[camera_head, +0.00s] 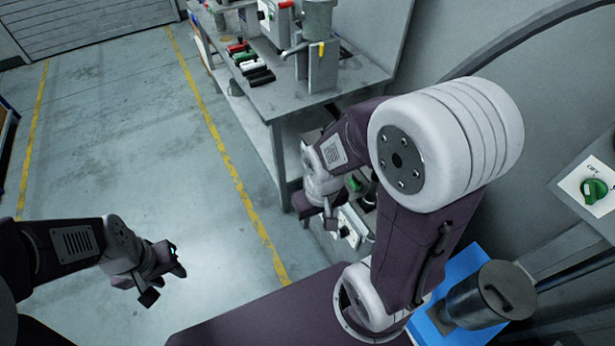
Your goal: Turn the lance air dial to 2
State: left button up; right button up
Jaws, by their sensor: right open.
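A white panel (354,230) with a small dark knob sits low beside the bench, partly hidden by my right arm. A green round part (354,183) shows just above it. A larger green dial (594,191) is on a white plate at the right edge; its lettering is only partly readable. I cannot tell which of these is the lance air dial. My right gripper (318,214) is open, pointing down just left of the white panel, with no visible grip on anything. My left gripper (164,284) is open and empty over the floor at the left.
A grey workbench (283,98) holds several coloured blocks (250,63), a switch box (277,18) and a metal fixture (321,66). The floor at left is clear.

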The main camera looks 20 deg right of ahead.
aim_at(343, 232)
jog(key=z, duration=1.3)
